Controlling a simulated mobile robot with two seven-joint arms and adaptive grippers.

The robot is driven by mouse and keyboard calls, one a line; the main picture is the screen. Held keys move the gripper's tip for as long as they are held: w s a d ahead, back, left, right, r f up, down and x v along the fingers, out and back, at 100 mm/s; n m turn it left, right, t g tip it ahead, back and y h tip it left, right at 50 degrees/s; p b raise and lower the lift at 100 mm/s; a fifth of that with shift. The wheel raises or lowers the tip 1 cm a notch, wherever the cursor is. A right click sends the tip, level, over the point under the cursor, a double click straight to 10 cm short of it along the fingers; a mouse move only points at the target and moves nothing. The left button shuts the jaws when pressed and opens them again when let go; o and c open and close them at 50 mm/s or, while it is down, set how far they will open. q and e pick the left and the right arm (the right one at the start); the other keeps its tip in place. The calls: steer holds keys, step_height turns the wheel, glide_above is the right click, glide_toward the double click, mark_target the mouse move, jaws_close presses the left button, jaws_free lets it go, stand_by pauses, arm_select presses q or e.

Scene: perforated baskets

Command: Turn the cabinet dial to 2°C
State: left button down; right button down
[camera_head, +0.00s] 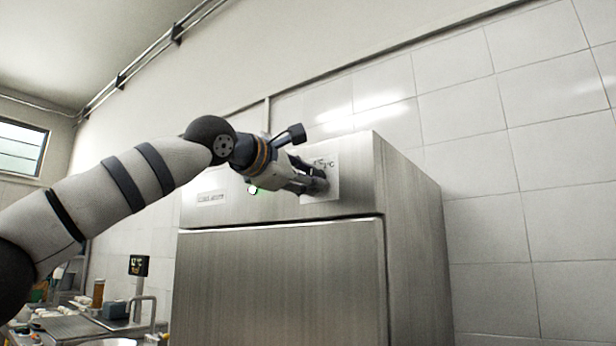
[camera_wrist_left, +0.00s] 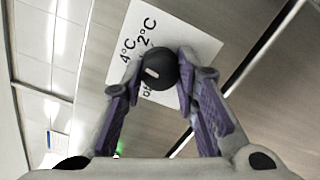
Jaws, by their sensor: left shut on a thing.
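The steel cabinet (camera_head: 285,280) stands in front of me, with a white label plate (camera_head: 333,178) on its upper front panel. In the left wrist view the black round dial (camera_wrist_left: 159,69) sits on the white plate (camera_wrist_left: 190,50), with a pale mark on its face. The printed "2°C" and "4°C" are beside it; other print is partly covered. My left gripper (camera_head: 318,184) is at the plate, its two purple-padded fingers (camera_wrist_left: 161,82) closed around the dial from both sides. In the head view the gripper hides most of the dial. My right gripper is not in view.
A small green light (camera_head: 252,189) and a nameplate (camera_head: 210,198) are on the cabinet's upper panel. A counter with a sink, tap and several items (camera_head: 100,318) lies at lower left. A tiled wall (camera_head: 530,200) is behind the cabinet.

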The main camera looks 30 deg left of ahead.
arm_select(q)
steer(key=shift+r+m, duration=0.1)
steer(key=shift+m, duration=3.5)
steer(key=c, duration=1.2)
jaws_free()
steer(key=shift+c, duration=0.2)
steer(key=shift+s, duration=0.1)
steer(key=s+a, duration=0.1)
steer(key=s, duration=1)
steer(key=shift+s, duration=0.35)
